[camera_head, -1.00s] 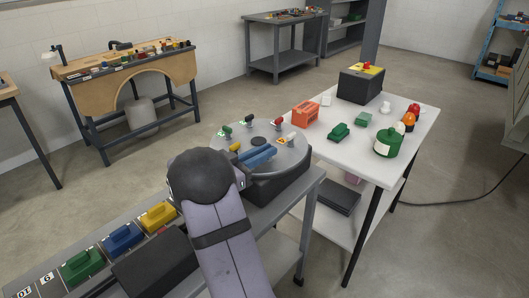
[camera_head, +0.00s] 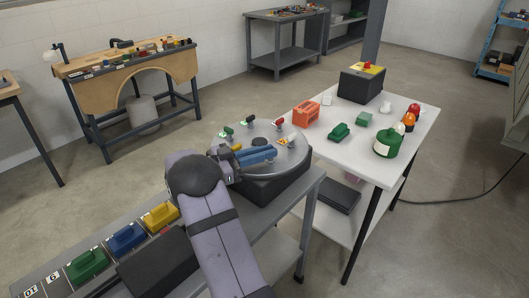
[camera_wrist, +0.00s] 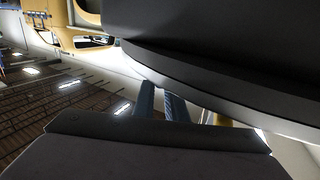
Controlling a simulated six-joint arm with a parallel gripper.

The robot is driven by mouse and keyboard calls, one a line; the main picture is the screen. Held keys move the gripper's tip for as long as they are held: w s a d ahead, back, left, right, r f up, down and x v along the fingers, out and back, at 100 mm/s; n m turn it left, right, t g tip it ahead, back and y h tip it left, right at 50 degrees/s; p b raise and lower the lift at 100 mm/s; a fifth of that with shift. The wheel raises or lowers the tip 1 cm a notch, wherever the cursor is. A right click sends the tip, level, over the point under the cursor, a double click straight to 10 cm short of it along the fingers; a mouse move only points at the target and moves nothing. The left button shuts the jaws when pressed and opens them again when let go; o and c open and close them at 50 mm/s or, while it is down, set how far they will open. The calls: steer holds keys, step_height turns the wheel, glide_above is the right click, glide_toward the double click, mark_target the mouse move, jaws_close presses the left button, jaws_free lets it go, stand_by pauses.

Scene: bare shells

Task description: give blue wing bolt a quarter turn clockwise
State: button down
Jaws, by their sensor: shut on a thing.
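The round grey plate (camera_head: 300,163) on a dark block carries several small handles in green, red, yellow and white. My gripper (camera_head: 272,153) reaches in low over the plate from the left, its two long blue-grey fingers nearly parallel. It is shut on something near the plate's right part. I take that for the blue wing bolt, but its shape is hidden and I cannot tell it from the fingers. In the wrist view the fingers (camera_wrist: 160,100) run up behind a large dark curved edge, which hides their tips.
A yellow handle (camera_head: 236,148) is close beside the fingers; green (camera_head: 250,121) and red (camera_head: 279,123) ones stand behind. Blue (camera_head: 127,238), green (camera_head: 87,265) and yellow (camera_head: 160,215) blocks line the bench at left. A white table (camera_head: 400,145) with several objects is at right.

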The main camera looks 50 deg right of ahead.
steer(key=c, duration=1.8)
jaws_free()
steer(key=shift+b+v, duration=0.65)
steer(key=shift+v, duration=3)
